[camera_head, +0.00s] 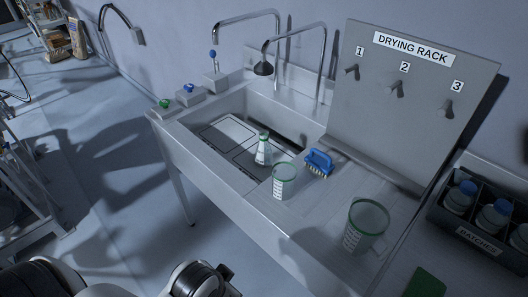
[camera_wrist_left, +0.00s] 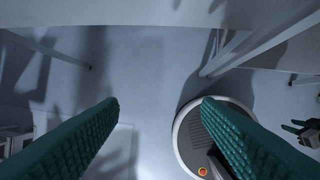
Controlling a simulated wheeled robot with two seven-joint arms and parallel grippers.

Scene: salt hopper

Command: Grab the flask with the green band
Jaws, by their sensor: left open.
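The flask with the green band (camera_head: 263,151) is a small clear conical flask standing upright in the sink basin in the head view. It has a green band near its neck and white marks on its side. My left gripper (camera_wrist_left: 160,106) shows in the left wrist view as two teal ridged fingers, wide apart with nothing between them. Floor lies below it, and the flask is not in that view. My right gripper is not seen in the head view.
A green-rimmed beaker (camera_head: 284,182) stands just right of the flask, near a blue brush (camera_head: 319,162). A larger beaker (camera_head: 366,226) stands on the drainboard. Faucets (camera_head: 263,69) overhang the basin (camera_head: 205,143). A drying rack (camera_head: 412,110) rises behind, and a bottle crate (camera_head: 478,236) stands right.

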